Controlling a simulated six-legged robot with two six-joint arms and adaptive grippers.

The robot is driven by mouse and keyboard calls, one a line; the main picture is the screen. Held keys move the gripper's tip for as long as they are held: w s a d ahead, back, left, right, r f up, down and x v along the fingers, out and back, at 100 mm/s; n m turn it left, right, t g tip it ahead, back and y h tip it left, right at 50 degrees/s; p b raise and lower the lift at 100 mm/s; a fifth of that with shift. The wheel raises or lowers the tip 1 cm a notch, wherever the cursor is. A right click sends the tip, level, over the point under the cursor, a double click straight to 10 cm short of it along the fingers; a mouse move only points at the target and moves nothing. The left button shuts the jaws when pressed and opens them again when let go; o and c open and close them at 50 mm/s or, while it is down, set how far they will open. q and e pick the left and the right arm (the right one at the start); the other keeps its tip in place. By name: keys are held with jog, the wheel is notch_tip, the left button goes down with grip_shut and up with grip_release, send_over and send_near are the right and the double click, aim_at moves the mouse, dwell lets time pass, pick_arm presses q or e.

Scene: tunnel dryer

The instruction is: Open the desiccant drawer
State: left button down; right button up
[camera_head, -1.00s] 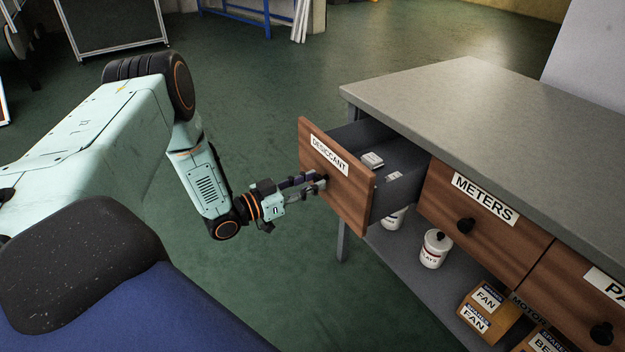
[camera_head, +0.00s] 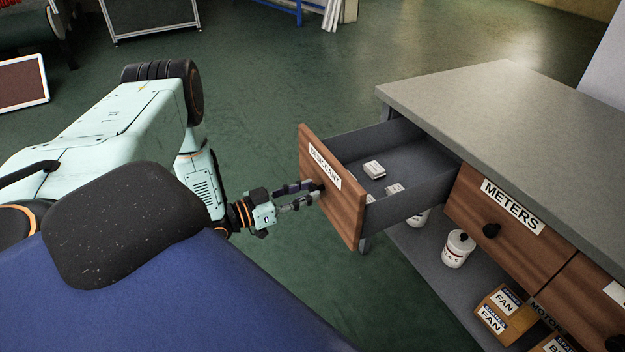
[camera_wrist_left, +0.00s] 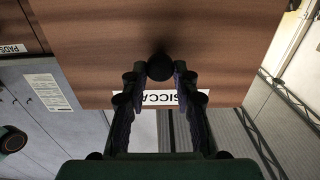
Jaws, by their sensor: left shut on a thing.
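The desiccant drawer (camera_head: 340,212) has a brown wooden front with a white DESICCANT label (camera_head: 325,166). It stands well out from the grey bench, and its grey inside shows with a few small white packs (camera_head: 374,170) in it. My left gripper (camera_head: 318,189) is at the drawer front, shut on its dark round knob. In the left wrist view the knob (camera_wrist_left: 160,67) sits between the two fingertips, and the label shows upside down and partly hidden behind the fingers. My right gripper is in neither view.
The grey bench top (camera_head: 510,115) extends to the right. The METERS drawer (camera_head: 505,230) beside it is closed. A white jar (camera_head: 457,250) and cardboard FAN boxes (camera_head: 505,313) stand on the lower shelf. Green floor beyond the drawer is clear.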

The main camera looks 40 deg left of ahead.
pick_arm(q)
jog(key=shift+s+f, duration=0.15)
jog(key=shift+s, duration=0.15)
jog(key=c, duration=1)
grip_release()
jog(key=shift+w, duration=0.1)
jog(key=shift+a, duration=0.15)
jog(key=v, duration=1.2)
